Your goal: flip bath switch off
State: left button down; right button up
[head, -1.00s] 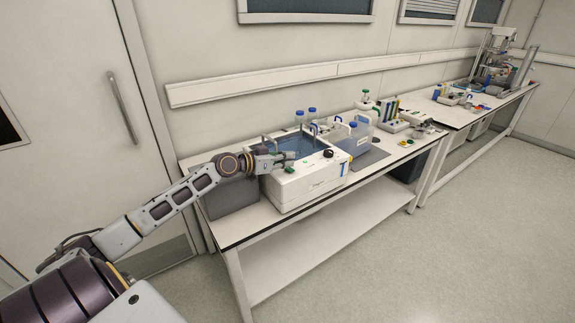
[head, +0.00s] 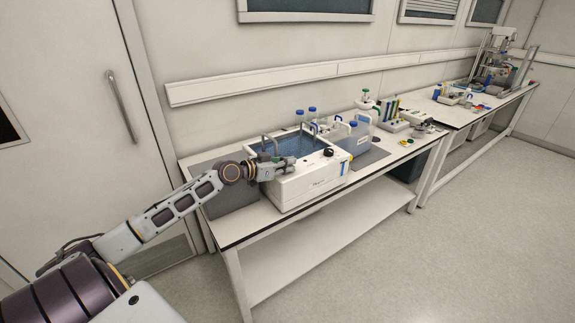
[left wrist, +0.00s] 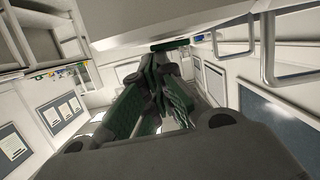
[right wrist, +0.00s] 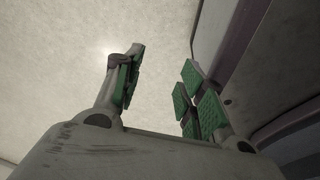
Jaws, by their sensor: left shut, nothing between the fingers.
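The white bath (head: 312,186) with blue water stands near the front left of the bench. A black knob (head: 328,152) sits on its top front ledge. My left gripper (head: 291,167) is shut and empty, at the ledge left of the knob. It hides the switch in the head view. In the left wrist view, a green piece that looks like the switch (left wrist: 170,45) shows on the white bath, close beyond the shut fingertips (left wrist: 160,62). I cannot tell whether they touch. My right gripper (right wrist: 160,85) is open and empty in the right wrist view, over pale floor.
Metal handles (head: 271,145) rise from the bath top. Blue-capped bottles (head: 312,113) stand behind it, and a blue-tinted container (head: 354,140) is to its right. A grey panel (head: 222,200) is at its left. The bench's lower shelf (head: 320,235) is clear.

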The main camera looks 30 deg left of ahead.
pick_arm(q)
jog(key=shift+f, duration=0.1)
jog(key=shift+r+p, duration=0.4)
jog(key=shift+p, duration=0.1)
jog(key=shift+d+r+p, duration=0.1)
jog(key=shift+r+p, duration=0.5)
jog(key=shift+r, duration=0.05)
jog(key=shift+s+d+r+p, duration=0.1)
jog(key=shift+d+r+p, duration=0.05)
jog(key=shift+r+p, duration=0.85)
jog(key=shift+s, duration=0.1)
jog(key=shift+v, duration=0.8)
jog(key=shift+b+v, duration=0.35)
jog(key=shift+v, duration=0.6)
jog(key=v, duration=0.6)
jog(key=shift+s, duration=0.2)
pick_arm(e)
jog(key=s+d, duration=0.1)
jog(key=s, duration=0.5)
jog(key=shift+r, duration=0.25)
